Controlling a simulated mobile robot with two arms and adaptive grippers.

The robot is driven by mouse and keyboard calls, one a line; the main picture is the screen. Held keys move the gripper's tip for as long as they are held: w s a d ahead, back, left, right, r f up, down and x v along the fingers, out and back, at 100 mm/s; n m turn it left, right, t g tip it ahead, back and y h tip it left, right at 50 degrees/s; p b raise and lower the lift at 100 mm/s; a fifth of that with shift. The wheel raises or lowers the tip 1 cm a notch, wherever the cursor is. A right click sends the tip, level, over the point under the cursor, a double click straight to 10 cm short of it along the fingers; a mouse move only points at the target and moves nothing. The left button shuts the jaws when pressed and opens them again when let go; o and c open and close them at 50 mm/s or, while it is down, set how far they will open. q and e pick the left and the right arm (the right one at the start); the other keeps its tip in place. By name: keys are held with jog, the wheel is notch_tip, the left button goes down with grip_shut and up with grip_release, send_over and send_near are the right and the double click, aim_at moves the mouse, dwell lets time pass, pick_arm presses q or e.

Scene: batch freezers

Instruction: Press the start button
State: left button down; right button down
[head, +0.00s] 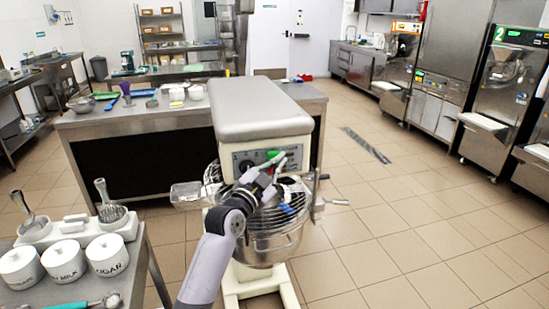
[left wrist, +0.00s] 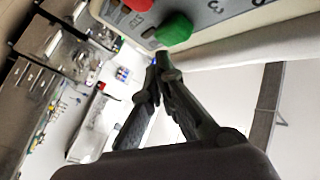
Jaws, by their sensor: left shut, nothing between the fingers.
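A large mixer (head: 262,110) with a grey top and cream body stands in the middle of the head view. Its front control panel (head: 243,163) carries a green button (head: 272,154) and a red button, partly hidden by my left gripper (head: 271,170). In the left wrist view, the green button (left wrist: 174,28) and the red button (left wrist: 138,4) sit on the panel edge. My left gripper (left wrist: 163,60) is shut and empty, its tips just short of the green button with a small gap visible. My right gripper is not in view.
The mixer's wire guard and steel bowl (head: 265,248) are below my left arm. A steel table (head: 130,120) stands behind left. A nearer table holds white canisters (head: 107,255). The tiled floor to the right is clear, with freezer machines (head: 497,100) along the wall.

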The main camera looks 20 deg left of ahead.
pick_arm(q)
jog(key=shift+w+a, duration=0.1)
dwell(0.5)
jog(key=shift+w+a, duration=0.15)
jog(key=shift+w, duration=0.15)
